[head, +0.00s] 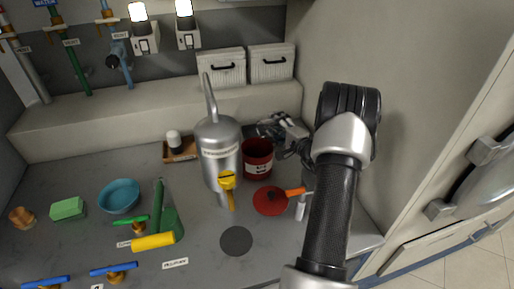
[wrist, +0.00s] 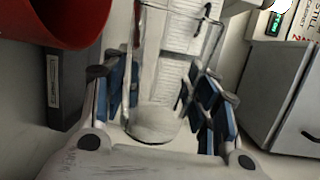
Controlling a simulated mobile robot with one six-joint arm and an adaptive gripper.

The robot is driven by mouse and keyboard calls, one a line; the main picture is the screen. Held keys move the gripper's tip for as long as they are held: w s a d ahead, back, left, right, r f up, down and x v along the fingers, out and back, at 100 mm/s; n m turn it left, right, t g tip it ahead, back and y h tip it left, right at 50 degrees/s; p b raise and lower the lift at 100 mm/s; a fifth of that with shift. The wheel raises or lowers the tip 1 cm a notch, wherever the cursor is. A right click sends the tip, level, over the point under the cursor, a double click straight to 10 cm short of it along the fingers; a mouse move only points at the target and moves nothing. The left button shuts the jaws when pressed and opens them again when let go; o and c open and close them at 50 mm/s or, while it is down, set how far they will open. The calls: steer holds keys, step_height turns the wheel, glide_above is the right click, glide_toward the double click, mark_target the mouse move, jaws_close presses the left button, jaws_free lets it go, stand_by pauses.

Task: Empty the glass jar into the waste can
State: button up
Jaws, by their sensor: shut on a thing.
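A dark red can (head: 257,160) with a pale label stands open at the top on the worktop, right of the metal still; I take it for the waste can. A red rounded wall at the upper left of the wrist view (wrist: 65,22) seems to be this can, close beside my gripper. My gripper (wrist: 160,105) is shut on the clear glass jar (wrist: 155,125), which lies between its blue-padded fingers. The jar's contents cannot be made out. In the head view my gripper (head: 285,132) is just right of the can, and the jar is not clearly visible there.
The metal still (head: 220,150) with a tall spout stands left of the can. Two white baskets (head: 221,68) sit on the back ledge. A cabinet wall (head: 400,60) closes the right side.

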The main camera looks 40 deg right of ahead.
mark_target(269, 127)
steer(key=shift+a+r+n, duration=0.2)
steer(key=shift+r+n, duration=0.15)
steer(key=shift+n, duration=0.35)
stand_by(0.4)
steer(key=shift+r, duration=0.15)
steer(key=shift+w+a+f+n+h, duration=0.1)
steer(key=shift+a+f+n+h, duration=0.1)
steer(key=shift+n, duration=0.3)
steer(key=shift+w+a+f+n+h, duration=0.1)
steer(key=shift+f+n, duration=0.1)
steer(key=shift+n, duration=0.3)
steer(key=shift+a+r+n, duration=0.2)
steer(key=shift+r+n, duration=0.15)
steer(key=shift+n, duration=0.25)
steer(key=shift+w+a+r+n, duration=0.1)
steer(key=shift+a+r+n, duration=0.2)
steer(key=shift+n, duration=0.3)
steer(key=shift+w+a+r+n, duration=0.15)
steer(key=shift+a+n, duration=0.2)
steer(key=shift+n, duration=0.25)
steer(key=a+n, duration=0.2)
steer(key=n, duration=0.1)
steer(key=shift+w+a+r+n+h, duration=0.1)
steer(key=shift+w+r+n+h, duration=0.1)
steer(key=shift+r+n+h, duration=0.15)
